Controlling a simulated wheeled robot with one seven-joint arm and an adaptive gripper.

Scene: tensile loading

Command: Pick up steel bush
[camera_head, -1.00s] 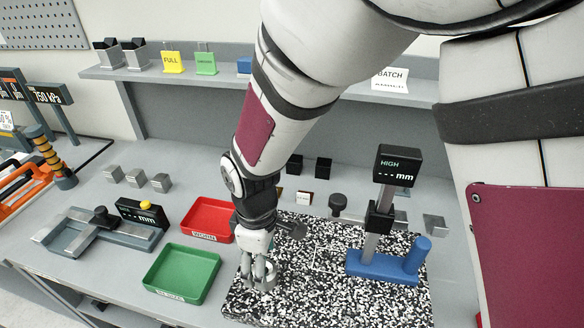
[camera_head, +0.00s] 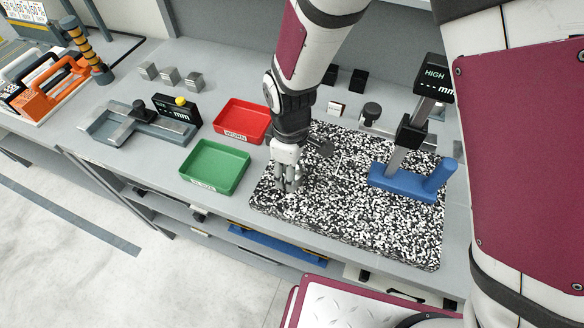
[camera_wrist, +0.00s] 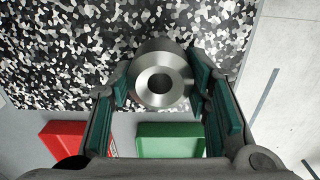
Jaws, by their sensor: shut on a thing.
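The steel bush (camera_wrist: 162,82) is a shiny ring with a round hole, held between my gripper's green-padded fingers in the wrist view. My gripper (camera_head: 290,187) is shut on it at the left part of the speckled black-and-white slab (camera_head: 345,225). In the head view the bush is mostly hidden by the fingers. I cannot tell whether the bush touches the slab or is just above it.
A green tray (camera_head: 246,178) and a red tray (camera_head: 263,131) stand left of the slab. A blue-based height gauge (camera_head: 405,184) stands on the slab's right. A grey measuring fixture (camera_head: 125,133) and several metal blocks (camera_head: 170,76) lie farther left.

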